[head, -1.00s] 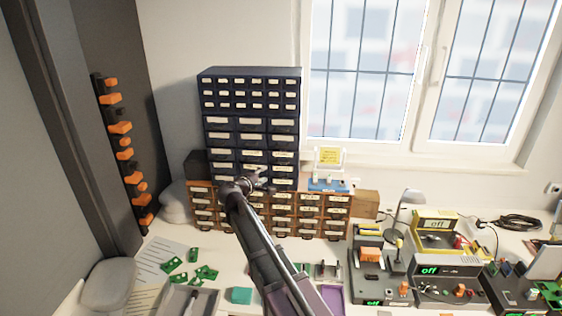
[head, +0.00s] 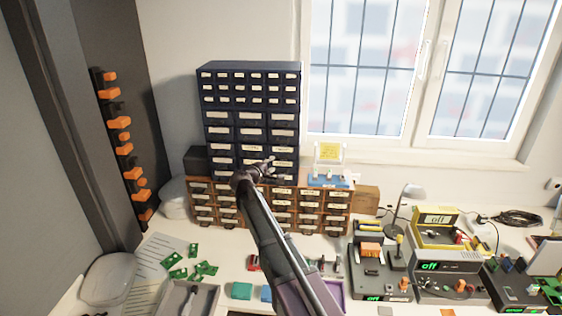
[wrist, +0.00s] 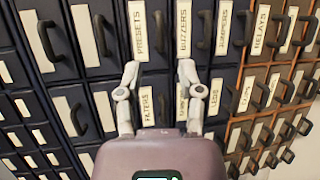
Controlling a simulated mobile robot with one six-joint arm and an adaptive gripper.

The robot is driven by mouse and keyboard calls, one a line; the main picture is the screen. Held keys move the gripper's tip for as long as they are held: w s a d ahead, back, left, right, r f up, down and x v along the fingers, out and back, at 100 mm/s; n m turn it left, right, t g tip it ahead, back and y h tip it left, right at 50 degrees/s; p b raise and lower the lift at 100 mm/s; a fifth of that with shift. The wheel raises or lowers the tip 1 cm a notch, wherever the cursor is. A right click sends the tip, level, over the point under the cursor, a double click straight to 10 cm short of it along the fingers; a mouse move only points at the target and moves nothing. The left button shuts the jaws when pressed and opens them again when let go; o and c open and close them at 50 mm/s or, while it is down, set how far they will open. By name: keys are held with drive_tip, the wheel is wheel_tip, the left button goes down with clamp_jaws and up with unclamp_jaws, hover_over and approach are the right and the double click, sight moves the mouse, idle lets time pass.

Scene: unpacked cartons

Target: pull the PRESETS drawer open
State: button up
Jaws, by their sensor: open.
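The PRESETS drawer (wrist: 138,28) is a dark blue drawer with a white label and a black bow handle (wrist: 159,30). It shows sideways near the top middle of the wrist view. My gripper (wrist: 159,72) is open and empty, its two fingertips apart, just below the PRESETS handle in the wrist view. The handle lies between the lines of the fingers, with no grip on it. The drawer appears closed. In the head view my gripper (head: 268,170) is in front of the lower right of the dark blue cabinet (head: 203,130).
The BUZZERS drawer (wrist: 183,28) and FILTERS drawer (wrist: 146,105) are close to my fingers. An orange-brown drawer cabinet (head: 341,205) stands under the blue one. A blue stand with a yellow card (head: 329,154) is to the right. Electronics (head: 380,285) crowd the bench's right.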

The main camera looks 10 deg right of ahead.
sight(281, 158)
drive_tip(key=b+x, duration=0.1)
drive_tip(key=x, duration=0.7)
clamp_jaws()
